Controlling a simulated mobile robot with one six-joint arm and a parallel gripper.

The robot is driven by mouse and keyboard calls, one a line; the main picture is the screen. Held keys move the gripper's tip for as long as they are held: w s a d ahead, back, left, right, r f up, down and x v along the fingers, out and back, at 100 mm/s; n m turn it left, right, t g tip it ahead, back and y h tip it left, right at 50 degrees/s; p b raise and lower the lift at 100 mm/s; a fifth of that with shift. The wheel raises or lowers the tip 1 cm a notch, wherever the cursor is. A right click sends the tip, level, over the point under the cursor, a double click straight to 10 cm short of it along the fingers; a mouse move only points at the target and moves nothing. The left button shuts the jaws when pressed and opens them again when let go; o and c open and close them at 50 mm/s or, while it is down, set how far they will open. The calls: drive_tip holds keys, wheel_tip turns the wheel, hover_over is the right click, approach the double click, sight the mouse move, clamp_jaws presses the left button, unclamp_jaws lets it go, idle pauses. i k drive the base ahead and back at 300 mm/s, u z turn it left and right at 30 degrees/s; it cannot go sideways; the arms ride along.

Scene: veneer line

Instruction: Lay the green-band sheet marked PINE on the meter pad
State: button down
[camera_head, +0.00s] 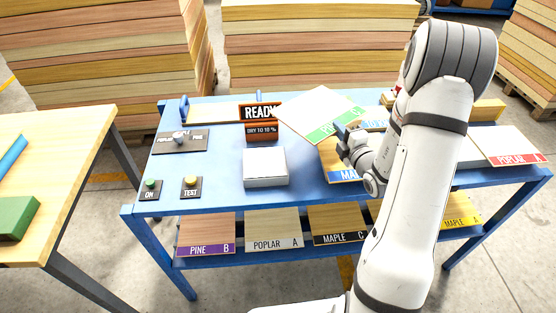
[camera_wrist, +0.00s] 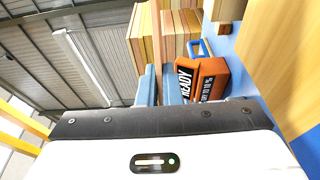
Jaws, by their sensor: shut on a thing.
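A pale sheet with a green band (camera_head: 318,108) is held tilted above the blue bench in the head view. My gripper (camera_head: 349,134) is shut on the band edge at the sheet's lower right. A light grey block with a flat top, which looks like the meter pad (camera_head: 265,166), stands on the bench, bare, to the lower left of the held sheet.
A READY sign (camera_head: 260,111) and a "DRY TO 10 %" sign (camera_head: 262,131) stand behind the pad. A selector panel (camera_head: 180,139), an ON button (camera_head: 150,185) and a TEST button (camera_head: 191,186) lie left. Blue-band sheets lie under my gripper. A POPLAR sheet (camera_head: 505,145) lies right. Labelled sheets fill the lower shelf.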

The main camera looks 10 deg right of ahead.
sight(265, 162)
drive_tip(key=u, duration=0.05)
drive_tip(key=i, duration=0.15)
drive_tip(key=z, duration=3.25)
drive_tip(key=k, duration=1.2)
drive_tip(key=u, duration=0.3)
drive_tip(key=k, duration=1.55)
drive_tip(key=u, duration=0.5)
drive_tip(key=i, duration=0.45)
